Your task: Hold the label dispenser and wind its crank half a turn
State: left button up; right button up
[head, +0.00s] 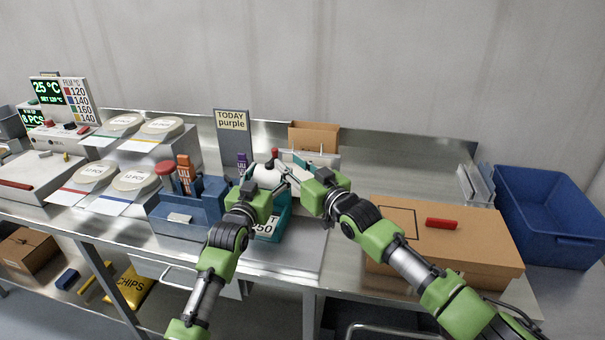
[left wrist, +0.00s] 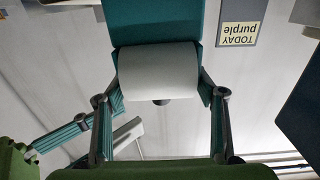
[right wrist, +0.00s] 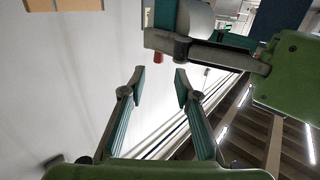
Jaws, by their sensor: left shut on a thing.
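A small red knob (right wrist: 157,57), apparently the crank's handle, shows just past the left gripper's finger in the right wrist view; the crank arm is mostly hidden. My right gripper (right wrist: 162,82) is open and empty, beside the dispenser and apart from the knob.
A "TODAY purple" sign (head: 232,121) stands behind. A cardboard box (head: 480,240) with a red bar (head: 441,223) and a blue crate (head: 550,205) are to the right.

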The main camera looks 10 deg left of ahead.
jog(key=shift+v, duration=2.4)
